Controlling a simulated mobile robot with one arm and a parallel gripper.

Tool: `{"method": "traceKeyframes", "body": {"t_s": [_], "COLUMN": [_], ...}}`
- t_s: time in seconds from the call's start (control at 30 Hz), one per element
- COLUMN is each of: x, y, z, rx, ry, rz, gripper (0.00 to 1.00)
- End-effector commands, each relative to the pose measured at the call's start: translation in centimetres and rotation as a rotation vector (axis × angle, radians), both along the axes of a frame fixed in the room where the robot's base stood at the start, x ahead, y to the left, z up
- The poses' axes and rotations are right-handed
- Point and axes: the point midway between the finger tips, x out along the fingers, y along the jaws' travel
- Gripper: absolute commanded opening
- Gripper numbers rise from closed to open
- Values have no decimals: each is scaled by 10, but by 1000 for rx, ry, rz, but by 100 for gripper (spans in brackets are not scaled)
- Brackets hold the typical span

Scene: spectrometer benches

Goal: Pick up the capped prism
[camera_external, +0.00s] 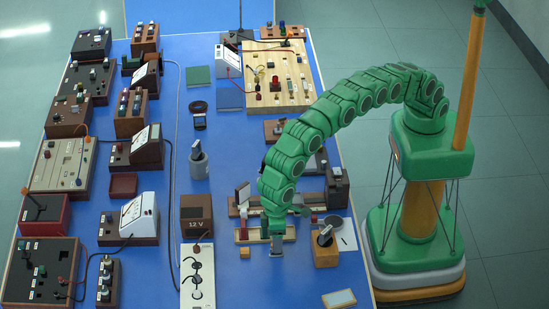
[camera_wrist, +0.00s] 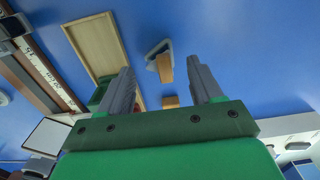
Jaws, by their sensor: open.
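My gripper (camera_external: 276,250) points down low over the blue bench near its front right, and its two grey fingers (camera_wrist: 161,65) stand apart in the wrist view. A pale triangular piece with a light wooden block against it (camera_wrist: 165,69) shows between and beyond the fingertips; it looks like the capped prism. A second wooden piece (camera_wrist: 170,101) shows nearer, between the fingers, partly hidden by the gripper mount. In the external view a small wooden block (camera_external: 244,252) lies just left of my gripper. I cannot tell which wrist-view piece it matches. Nothing is visibly gripped.
A shallow wooden tray (camera_wrist: 76,40) lies close beside the fingers. A wooden holder with a tilted grey piece (camera_external: 326,249) stands right of my gripper. A 12 V box (camera_external: 196,215) and a white panel (camera_external: 198,272) stand left. The bench front (camera_external: 265,288) is mostly clear.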

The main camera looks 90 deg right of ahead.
Motion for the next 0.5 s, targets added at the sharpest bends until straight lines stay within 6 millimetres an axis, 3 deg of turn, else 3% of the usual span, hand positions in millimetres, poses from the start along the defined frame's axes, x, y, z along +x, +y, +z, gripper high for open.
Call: {"method": "traceKeyframes", "body": {"t_s": [0.2,0.5], "x": [1,1], "y": [-2,-2], "z": [-28,-33], "rx": [0,1], "ry": [-1,-1], "rz": [-1,-1], "gripper": [65,63]}}
